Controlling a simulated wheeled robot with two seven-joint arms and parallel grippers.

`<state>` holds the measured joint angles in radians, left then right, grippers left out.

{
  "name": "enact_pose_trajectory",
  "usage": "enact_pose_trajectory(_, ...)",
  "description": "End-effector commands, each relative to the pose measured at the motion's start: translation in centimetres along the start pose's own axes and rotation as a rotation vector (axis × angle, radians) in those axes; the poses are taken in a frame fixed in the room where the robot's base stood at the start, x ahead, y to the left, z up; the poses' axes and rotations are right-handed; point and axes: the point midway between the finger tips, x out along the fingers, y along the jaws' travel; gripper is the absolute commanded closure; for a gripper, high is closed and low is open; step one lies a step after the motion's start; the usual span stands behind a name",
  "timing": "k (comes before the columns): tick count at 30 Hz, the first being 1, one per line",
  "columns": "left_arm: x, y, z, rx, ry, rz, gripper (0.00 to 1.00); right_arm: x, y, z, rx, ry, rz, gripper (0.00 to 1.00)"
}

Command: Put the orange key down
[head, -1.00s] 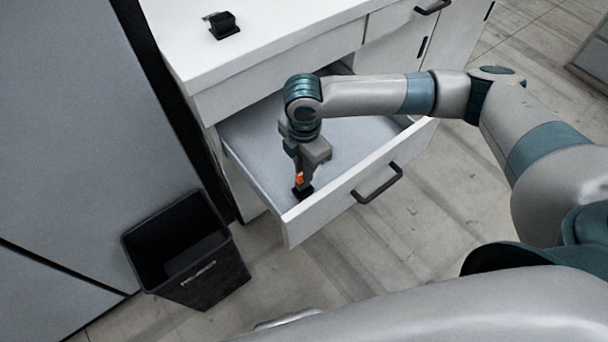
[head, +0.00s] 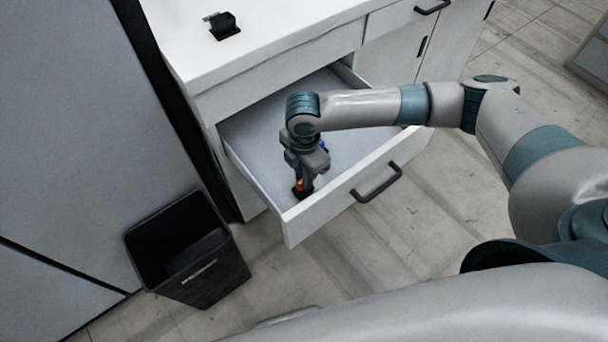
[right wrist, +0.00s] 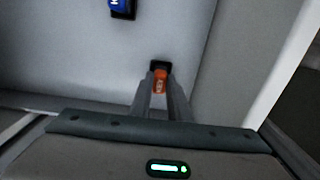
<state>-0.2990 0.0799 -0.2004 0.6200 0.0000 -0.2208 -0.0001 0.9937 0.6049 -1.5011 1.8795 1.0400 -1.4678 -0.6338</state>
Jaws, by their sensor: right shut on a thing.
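The orange key (head: 299,184) is inside the open drawer (head: 262,172), close to its front left corner. My right gripper (head: 302,188) is shut on it, pointing down. In the right wrist view the orange key (right wrist: 160,82) sits between the two fingertips, with a black part at its far end. A black piece (head: 303,193) shows at the fingertips in the head view; I cannot tell whether it touches the drawer floor. My left gripper is not in view.
A blue item with a black end (right wrist: 122,6) lies in the drawer, apart from the key. The drawer front has a dark handle (head: 377,184). A black bin (head: 215,280) stands on the floor at left. A black holder (head: 223,27) is on the white counter (head: 270,40).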

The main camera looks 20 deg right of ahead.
Motion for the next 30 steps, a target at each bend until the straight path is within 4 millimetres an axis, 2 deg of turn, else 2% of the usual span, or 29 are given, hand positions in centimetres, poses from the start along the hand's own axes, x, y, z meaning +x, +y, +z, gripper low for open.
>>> enact_pose_trajectory(2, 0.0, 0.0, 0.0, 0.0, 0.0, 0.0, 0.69, 0.2, 0.0, 0.0, 0.0, 0.0, 0.0, 1.0)
enact_pose_trajectory(3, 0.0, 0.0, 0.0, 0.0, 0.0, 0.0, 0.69, 0.2, 0.0, 0.0, 0.0, 0.0, 0.0, 0.79)
enact_pose_trajectory(5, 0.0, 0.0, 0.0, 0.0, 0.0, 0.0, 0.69, 0.2, 0.0, 0.0, 0.0, 0.0, 0.0, 0.65)
enact_pose_trajectory(15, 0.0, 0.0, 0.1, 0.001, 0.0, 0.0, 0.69, 0.1, 0.0, 0.0, 0.0, 0.0, 0.0, 0.65)
enact_pose_trajectory(20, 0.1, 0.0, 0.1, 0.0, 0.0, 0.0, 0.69, -0.6, 0.1, 0.0, 0.001, 0.0, 0.0, 0.65)
enact_pose_trajectory(26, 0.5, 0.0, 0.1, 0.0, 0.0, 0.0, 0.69, -2.9, 0.1, 0.0, 0.0, 0.0, 0.002, 0.65)
enact_pose_trajectory(30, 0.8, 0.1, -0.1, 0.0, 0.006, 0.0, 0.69, -5.4, 0.1, 0.0, 0.0, 0.001, 0.003, 0.65)
